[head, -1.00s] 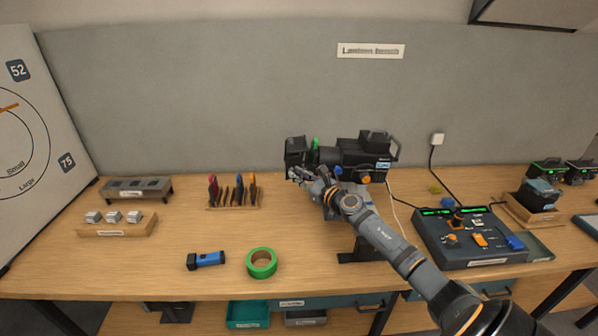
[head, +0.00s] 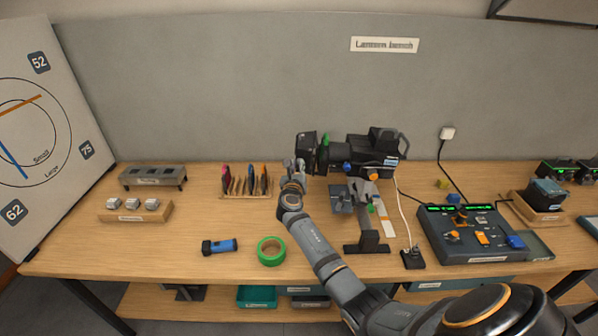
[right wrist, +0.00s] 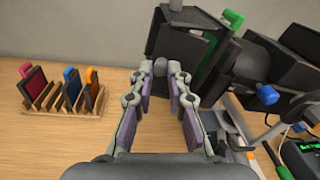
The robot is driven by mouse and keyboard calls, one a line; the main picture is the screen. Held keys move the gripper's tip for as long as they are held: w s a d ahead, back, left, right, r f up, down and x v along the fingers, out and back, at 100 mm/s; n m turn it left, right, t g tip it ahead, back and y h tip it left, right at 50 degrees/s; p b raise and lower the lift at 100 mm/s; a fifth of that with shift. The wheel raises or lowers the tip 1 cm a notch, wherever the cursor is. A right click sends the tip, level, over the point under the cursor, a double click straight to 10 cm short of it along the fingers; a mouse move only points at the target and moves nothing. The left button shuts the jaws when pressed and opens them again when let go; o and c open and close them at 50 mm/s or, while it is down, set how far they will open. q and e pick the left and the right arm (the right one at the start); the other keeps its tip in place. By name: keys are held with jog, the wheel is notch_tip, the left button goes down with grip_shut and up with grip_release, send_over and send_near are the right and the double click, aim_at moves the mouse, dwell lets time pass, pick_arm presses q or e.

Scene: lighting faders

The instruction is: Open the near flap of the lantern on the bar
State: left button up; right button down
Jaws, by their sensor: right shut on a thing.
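The black lantern (head: 371,155) sits on its stand at the back middle of the bench, its front end facing left. Dark flaps (head: 307,147) stand at that end; in the right wrist view a dark flap plate (right wrist: 183,36) rises just beyond my fingers. My right gripper (head: 295,165) is at the front end of the lantern, on its near left side. In the right wrist view its fingertips (right wrist: 160,70) are on either side of a small grey knob (right wrist: 160,66) at the flap's edge. The exact flap angle is hard to tell. My left gripper is not in view.
A rack of coloured frames (head: 246,182) stands left of the gripper. A green tape roll (head: 271,251) and a blue torch (head: 219,246) lie in front. A fader console (head: 475,236) is at the right. A green handle (right wrist: 233,19) is beside the flaps.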

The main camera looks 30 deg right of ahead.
jog(key=shift+w+r+m+g+h+b, duration=0.1)
jog(key=shift+w+m+g+h+b, duration=0.05)
jog(key=shift+m+g+h+b, duration=0.4)
jog(key=shift+r+h, duration=0.1)
jog(key=shift+h, duration=0.15)
jog(key=shift+w+d+r+m, duration=0.1)
jog(key=shift+m, duration=0.15)
jog(key=c, duration=1.5)
grip_release()
jog(key=shift+c, duration=0.2)
jog(key=shift+o, duration=1.2)
jog(key=shift+w+d+f, duration=0.15)
jog(key=shift+d+f, duration=0.05)
jog(key=shift+d+f+g, duration=0.1)
jog(key=shift+f+g, duration=0.05)
jog(key=shift+g, duration=0.1)
jog(key=shift+a, duration=0.3)
jog(key=v, duration=1.1)
jog(key=shift+s, duration=0.35)
